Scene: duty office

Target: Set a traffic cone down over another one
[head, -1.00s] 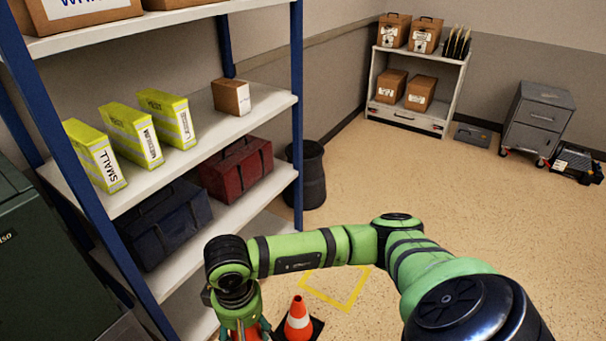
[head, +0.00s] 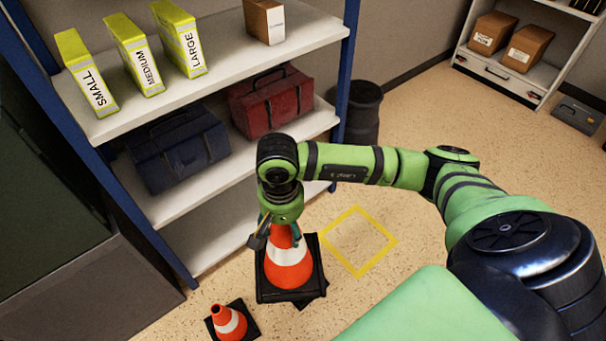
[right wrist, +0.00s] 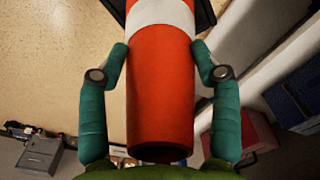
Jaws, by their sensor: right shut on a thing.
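My right gripper (head: 283,222) is shut on the upper part of an orange cone (head: 290,274) with a white band and square black base. It holds the cone roughly upright. In the right wrist view, the two fingers (right wrist: 160,62) press on either side of the cone (right wrist: 160,95). A corner of another black base (head: 318,301) shows just below and right of the held cone's base; the rest of that cone is hidden. I cannot tell how far the held cone is down over it. Another orange-and-white cone (head: 232,323) stands at the lower left. My left gripper is out of view.
A shelf unit (head: 205,222) stands close on the left, with a blue bag (head: 178,150), a red bag (head: 270,103) and yellow boxes (head: 137,55). A black bin (head: 362,115) stands behind. A yellow floor square (head: 377,222) is empty, with open floor to the right.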

